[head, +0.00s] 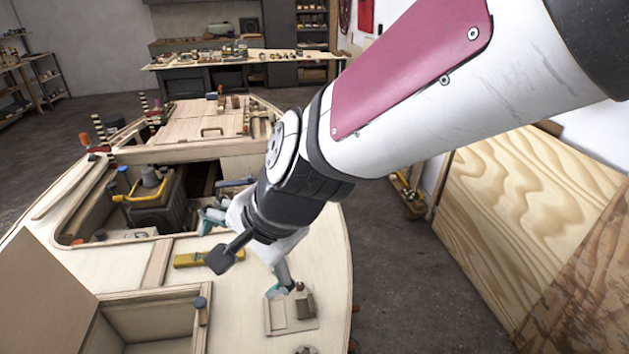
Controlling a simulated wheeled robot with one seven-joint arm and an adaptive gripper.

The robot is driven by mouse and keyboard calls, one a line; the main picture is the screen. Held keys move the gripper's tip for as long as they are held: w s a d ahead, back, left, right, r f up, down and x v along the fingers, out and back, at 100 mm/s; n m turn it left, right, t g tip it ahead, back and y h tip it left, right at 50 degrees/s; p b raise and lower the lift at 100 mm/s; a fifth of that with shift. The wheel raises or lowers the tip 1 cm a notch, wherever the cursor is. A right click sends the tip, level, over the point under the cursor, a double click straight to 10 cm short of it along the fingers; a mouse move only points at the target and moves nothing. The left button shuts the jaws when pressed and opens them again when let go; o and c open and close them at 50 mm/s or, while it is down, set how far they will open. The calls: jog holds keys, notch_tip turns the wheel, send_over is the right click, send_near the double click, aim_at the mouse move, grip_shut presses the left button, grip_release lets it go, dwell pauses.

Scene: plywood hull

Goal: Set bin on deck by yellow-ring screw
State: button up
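My gripper (283,282) hangs over the right side of the pale plywood deck (225,290), largely hidden by my wrist. A teal-tipped finger points down next to a small beige tray (278,318) holding a dark brown block. I cannot tell whether it touches the tray, or whether the gripper is open. Another teal and white part shows left of my wrist, by the hatch edge. A dark container (158,212) with a yellow rim or handle sits in the open hatch; I cannot tell which thing is the bin. No yellow-ring screw can be made out.
A yellow tool (195,259) lies on the deck left of my wrist. An open compartment (150,318) with a raised lid (45,290) is at the front left. A plywood sheet (530,215) stands at right. A cluttered workbench (240,60) is behind.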

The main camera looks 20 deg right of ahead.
jog(key=s+d+r+n+h, duration=0.1)
jog(key=s+d+r+n, duration=0.2)
jog(key=d, duration=0.3)
jog(key=s+d+r+n+h, duration=0.1)
jog(key=s+d+r+n, duration=0.2)
jog(key=d, duration=0.3)
jog(key=s+d+r+n+t+h, duration=0.1)
jog(key=s+d+r+n+h, duration=0.1)
jog(key=d, duration=0.5)
jog(key=shift+s+r+n, duration=0.6)
jog(key=shift+n, duration=0.4)
jog(key=shift+d, duration=0.1)
jog(key=shift+w+f+b, duration=1.05)
jog(key=shift+w, duration=0.1)
